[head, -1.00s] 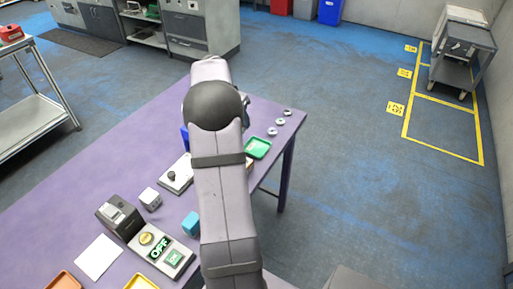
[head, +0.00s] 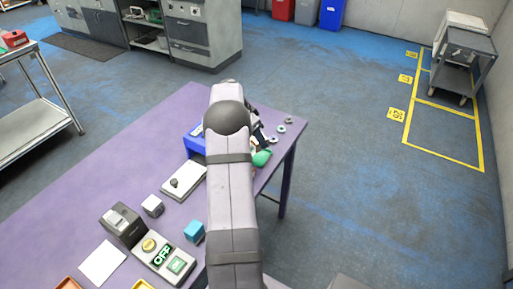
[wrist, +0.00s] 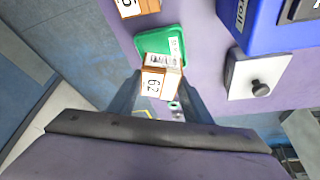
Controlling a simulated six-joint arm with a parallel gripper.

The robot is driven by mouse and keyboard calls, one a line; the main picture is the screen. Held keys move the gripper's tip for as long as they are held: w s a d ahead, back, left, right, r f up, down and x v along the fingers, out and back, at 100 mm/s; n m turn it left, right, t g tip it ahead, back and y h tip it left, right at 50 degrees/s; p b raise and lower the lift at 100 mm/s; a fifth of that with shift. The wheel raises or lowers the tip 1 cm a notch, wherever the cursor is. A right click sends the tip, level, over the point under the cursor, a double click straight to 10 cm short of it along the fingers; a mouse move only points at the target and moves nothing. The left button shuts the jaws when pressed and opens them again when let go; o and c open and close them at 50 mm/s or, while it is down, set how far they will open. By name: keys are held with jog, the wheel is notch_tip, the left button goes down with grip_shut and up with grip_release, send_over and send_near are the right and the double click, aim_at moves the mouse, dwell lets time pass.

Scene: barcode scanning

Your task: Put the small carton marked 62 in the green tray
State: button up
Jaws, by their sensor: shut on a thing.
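The small carton marked 62 (wrist: 154,84) is white and brown, with a printed label on another face. My gripper (wrist: 161,80) is shut on it, one finger on each side. The green tray (wrist: 158,42) lies just beyond the carton in the wrist view, and the carton overlaps its near edge there. I cannot tell how high the carton is held. In the head view the green tray (head: 262,158) shows in part at the right side of the purple table, beside my arm. The arm hides the carton in that view.
Another numbered carton (wrist: 132,6) lies beyond the tray. A blue bin (head: 194,140) and a white plate with a dark knob (head: 183,181) stand left of my arm. Small metal rings (head: 281,129) lie near the table's right edge.

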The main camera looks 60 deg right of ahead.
aim_at(256, 148)
jog(key=shift+f+p, duration=0.7)
jog(key=shift+f, duration=2)
jog(key=shift+f+b, duration=0.25)
jog(key=shift+b, duration=0.05)
jog(key=o, duration=1.3)
jog(key=shift+r, duration=0.1)
jog(key=shift+c, duration=0.2)
jog(key=shift+r, duration=0.1)
jog(key=shift+w+r, duration=0.15)
jog(key=shift+r, duration=0.1)
jog(key=b+v, duration=0.2)
jog(key=v, duration=0.9)
jog(key=shift+a+r, duration=0.25)
jog(key=shift+a, duration=0.05)
